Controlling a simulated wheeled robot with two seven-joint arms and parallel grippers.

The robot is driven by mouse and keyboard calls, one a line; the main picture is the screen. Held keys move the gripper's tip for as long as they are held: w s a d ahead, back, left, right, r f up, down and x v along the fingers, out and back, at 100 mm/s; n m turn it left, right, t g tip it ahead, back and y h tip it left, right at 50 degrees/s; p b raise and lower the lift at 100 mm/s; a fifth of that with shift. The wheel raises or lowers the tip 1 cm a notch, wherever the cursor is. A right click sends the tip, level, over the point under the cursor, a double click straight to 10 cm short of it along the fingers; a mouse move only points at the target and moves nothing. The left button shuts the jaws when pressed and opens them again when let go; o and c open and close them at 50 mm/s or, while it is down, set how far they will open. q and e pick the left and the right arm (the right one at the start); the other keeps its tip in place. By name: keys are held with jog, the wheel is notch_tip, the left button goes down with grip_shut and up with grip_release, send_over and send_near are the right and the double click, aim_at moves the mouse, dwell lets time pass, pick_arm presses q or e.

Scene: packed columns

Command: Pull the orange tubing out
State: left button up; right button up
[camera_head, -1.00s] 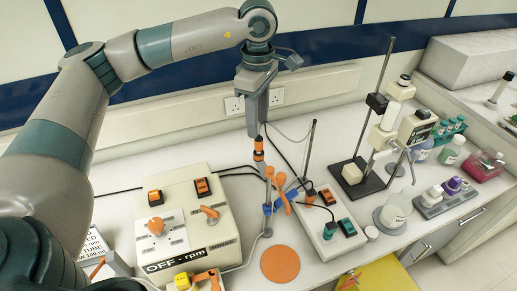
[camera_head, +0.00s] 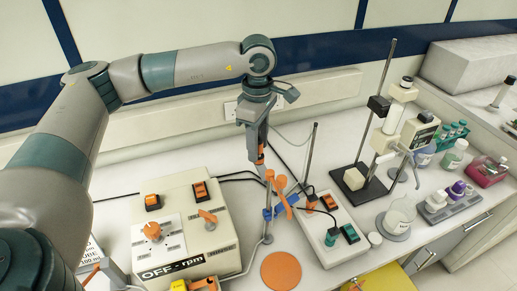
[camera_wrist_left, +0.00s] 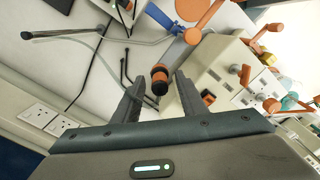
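My left gripper (camera_head: 259,158) points down above the bench, in front of the wall sockets. In the left wrist view its fingers (camera_wrist_left: 160,97) are apart. An orange piece with black bands (camera_wrist_left: 160,78), perhaps the end of the orange tubing, shows between the fingertips with gaps on both sides. In the head view this orange piece (camera_head: 260,152) is partly hidden by the fingers. Just below stand a metal rod with a blue clamp (camera_head: 268,213) and orange paddle-like parts (camera_head: 283,190). My right gripper is not in view.
A cream control box (camera_head: 185,235) with orange switches stands left of the rod. A switch box (camera_head: 335,228) and a stand with a black base (camera_head: 362,190) are on the right. A flat orange disc (camera_head: 281,270) lies in front. Dark cables run behind the gripper.

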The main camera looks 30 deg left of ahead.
pick_arm(q)
jog(key=shift+c, duration=0.3)
grip_shut()
jog(key=shift+r, duration=0.6)
dwell(0.4)
jog(key=shift+r, duration=0.2)
jog(key=shift+r+p, duration=1.1)
jog(key=shift+r, duration=2.3)
